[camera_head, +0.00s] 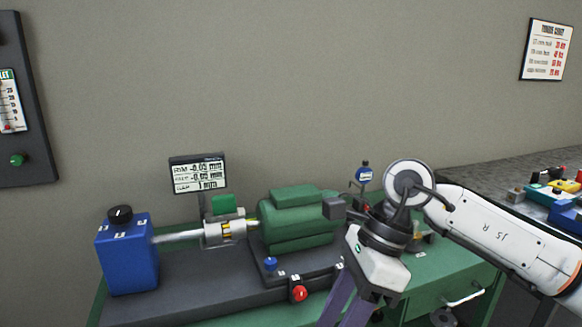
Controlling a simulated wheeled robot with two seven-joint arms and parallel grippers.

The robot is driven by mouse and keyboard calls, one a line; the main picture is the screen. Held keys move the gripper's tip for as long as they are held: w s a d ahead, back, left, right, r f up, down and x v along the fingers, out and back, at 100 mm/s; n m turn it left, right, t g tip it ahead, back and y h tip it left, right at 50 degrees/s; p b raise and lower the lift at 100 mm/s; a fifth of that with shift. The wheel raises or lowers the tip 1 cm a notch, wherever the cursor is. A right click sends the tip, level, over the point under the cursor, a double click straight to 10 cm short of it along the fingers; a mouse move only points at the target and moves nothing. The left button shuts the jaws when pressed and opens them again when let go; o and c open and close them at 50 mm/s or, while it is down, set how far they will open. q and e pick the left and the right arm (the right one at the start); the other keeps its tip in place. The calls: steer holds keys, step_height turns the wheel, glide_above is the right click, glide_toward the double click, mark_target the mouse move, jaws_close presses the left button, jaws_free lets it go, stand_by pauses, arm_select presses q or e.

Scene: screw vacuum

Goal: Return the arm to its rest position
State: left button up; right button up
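My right arm (500,230) comes in from the right, its white link marked "J5 R". It bends at a round wrist joint and points downward. My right gripper (350,308) hangs in front of the bench's right part, with two purple-grey fingers running down to the bottom edge. Their tips are cut off, so I cannot tell whether it is open or shut, or whether it holds anything. My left gripper is not in view.
A green motor (295,222) is beside the arm, joined by a shaft to a blue pump box (128,255). A readout screen (198,174) stands behind. A red button (299,293) is at the bench front. A second bench (480,172) with colored parts is at right.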

steer(key=s+a+r+m+g+y, duration=0.1)
steer(key=s+a+r+m+y, duration=0.2)
steer(key=a+y, duration=0.45)
steer(key=s+a+r+m+g+y, duration=0.1)
steer(key=s+a+r+m+y, duration=0.15)
steer(key=a+m+y, duration=0.4)
steer(key=w+d+f+m+t+h, duration=0.1)
steer(key=w+d+f+m+t, duration=0.35)
steer(key=m+t, duration=0.65)
steer(key=w+d+f+m+t+h, duration=0.1)
steer(key=w+d+f+m+t, duration=0.3)
steer(key=m+t, duration=0.7)
steer(key=s+d+f+m+g+h, duration=0.1)
steer(key=d+f+m+h, duration=0.35)
steer(key=f+m, duration=0.3)
steer(key=s+d+f+m+g+h, duration=0.1)
steer(key=d+f+m+h, duration=0.4)
steer(key=f, duration=0.4)
steer(key=s+d+f+m+g+h, duration=0.2)
steer(key=s+d+f+m+g, duration=0.1)
steer(key=s+f, duration=0.5)
steer(key=s+d+f+m+g+h, duration=0.2)
steer(key=s+d+f+m+g, duration=0.1)
steer(key=s+f, duration=0.5)
steer(key=shift+s+d+f+m+g+h, duration=0.4)
steer(key=shift+f+m+g, duration=0.2)
steer(key=shift+m, duration=0.4)
steer(key=shift+w, duration=0.1)
steer(key=shift+c, duration=0.3)
